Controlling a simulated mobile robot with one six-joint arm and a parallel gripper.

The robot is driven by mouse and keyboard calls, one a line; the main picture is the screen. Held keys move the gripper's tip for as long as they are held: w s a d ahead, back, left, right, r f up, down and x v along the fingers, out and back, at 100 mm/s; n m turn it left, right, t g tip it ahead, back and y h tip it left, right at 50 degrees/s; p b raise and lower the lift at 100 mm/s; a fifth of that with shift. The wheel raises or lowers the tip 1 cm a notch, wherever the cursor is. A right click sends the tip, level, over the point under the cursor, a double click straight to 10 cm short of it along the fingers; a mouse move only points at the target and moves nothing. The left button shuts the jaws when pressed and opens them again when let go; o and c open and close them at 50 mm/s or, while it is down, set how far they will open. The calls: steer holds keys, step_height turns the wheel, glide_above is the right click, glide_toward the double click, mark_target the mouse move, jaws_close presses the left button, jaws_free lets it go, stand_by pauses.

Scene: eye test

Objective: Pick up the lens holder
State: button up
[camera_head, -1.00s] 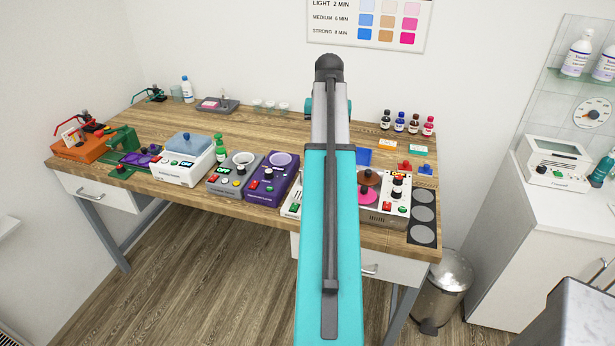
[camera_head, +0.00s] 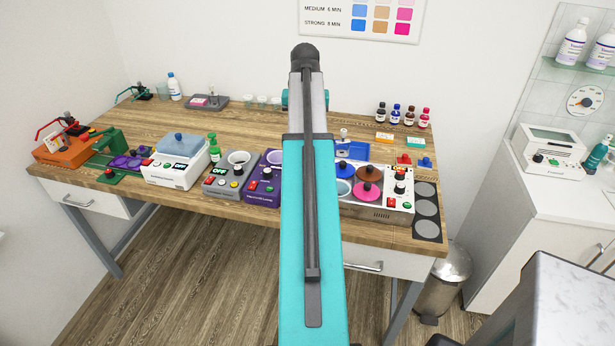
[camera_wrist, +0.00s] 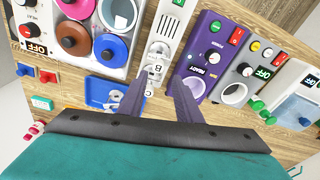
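Nothing in view is plainly labelled as the lens holder. A similar red-levered clamp (camera_head: 66,125) sits on an orange machine (camera_head: 62,150) at the left end. I cannot tell which, if either, is the lens holder. In the wrist view, my gripper (camera_wrist: 160,77) has its two purple fingers apart, with nothing between the tips. It hangs over the front row of machines, near a pale unit with lettered marks (camera_wrist: 154,70). In the head view my arm hides my gripper.
A white heater with a blue lid (camera_head: 176,160), a grey unit (camera_head: 228,186) and a purple unit (camera_head: 263,190) line the front edge. A machine with coloured discs (camera_head: 385,209) is to the right. Small bottles (camera_head: 396,115) stand at the back right. The table's back middle is fairly clear.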

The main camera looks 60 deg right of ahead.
steer(key=shift+s+d, duration=0.1)
steer(key=shift+s, duration=0.05)
steer(key=o, duration=0.8)
steer(key=shift+s+d, duration=0.1)
steer(key=shift+f, duration=0.1)
steer(key=shift+w+d+f+p, duration=0.15)
steer(key=shift+f+p, duration=0.2)
steer(key=shift+f, duration=1.05)
steer(key=shift+d+f+p, duration=0.15)
steer(key=shift+f+p, duration=0.25)
steer(key=shift+f, duration=0.95)
steer(key=shift+w+d+f+p, duration=0.15)
steer(key=shift+f+p, duration=0.2)
steer(key=shift+f, duration=1.05)
steer(key=shift+f, duration=0.15)
steer(key=shift+d+f+p, duration=0.15)
steer(key=shift+f+p, duration=0.9)
steer(key=shift+f, duration=0.3)
steer(key=shift+w+d+f+p, duration=0.15)
steer(key=shift+f+p, duration=0.15)
steer(key=shift+f, duration=0.8)
